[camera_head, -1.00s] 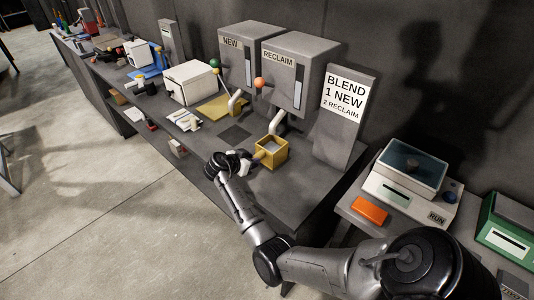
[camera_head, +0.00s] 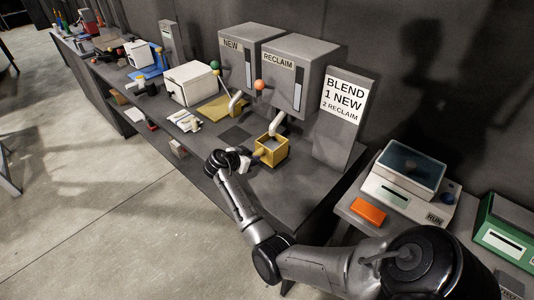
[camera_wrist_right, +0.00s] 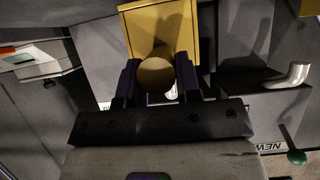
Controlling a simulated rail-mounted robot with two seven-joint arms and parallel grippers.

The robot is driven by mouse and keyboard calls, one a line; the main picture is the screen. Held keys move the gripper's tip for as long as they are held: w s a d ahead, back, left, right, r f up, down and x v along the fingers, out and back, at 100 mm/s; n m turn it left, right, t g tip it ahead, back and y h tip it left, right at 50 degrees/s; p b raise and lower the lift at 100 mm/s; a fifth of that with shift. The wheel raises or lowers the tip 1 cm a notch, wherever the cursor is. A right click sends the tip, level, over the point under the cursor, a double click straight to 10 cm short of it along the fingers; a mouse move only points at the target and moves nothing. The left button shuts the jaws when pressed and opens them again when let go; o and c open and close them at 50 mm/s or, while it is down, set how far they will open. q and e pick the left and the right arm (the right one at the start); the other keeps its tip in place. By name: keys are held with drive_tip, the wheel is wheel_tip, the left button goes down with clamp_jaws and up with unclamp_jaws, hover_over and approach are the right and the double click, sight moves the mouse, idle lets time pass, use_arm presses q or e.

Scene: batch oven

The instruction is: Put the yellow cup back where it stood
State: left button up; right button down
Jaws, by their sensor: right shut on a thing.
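The yellow cup (camera_head: 272,152) is a square, open-topped box with a round yellow handle on its near left side. It is upright in front of the RECLAIM dispenser (camera_head: 296,72), by its spout (camera_head: 276,124). Its inside looks grey; I cannot tell what is in it. My right gripper (camera_head: 252,158) is shut on the handle. In the right wrist view the handle (camera_wrist_right: 156,73) sits between the two dark fingers, with the cup (camera_wrist_right: 160,25) beyond them. I cannot tell whether the cup touches the bench. My left gripper is out of view.
A sign (camera_head: 345,100) reading BLEND 1 NEW 2 RECLAIM stands at right. A white box (camera_head: 190,84) stands farther left.

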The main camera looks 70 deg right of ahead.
drive_tip(key=shift+r+p, duration=0.45)
drive_tip(key=shift+r, duration=0.55)
drive_tip(key=shift+r, duration=0.1)
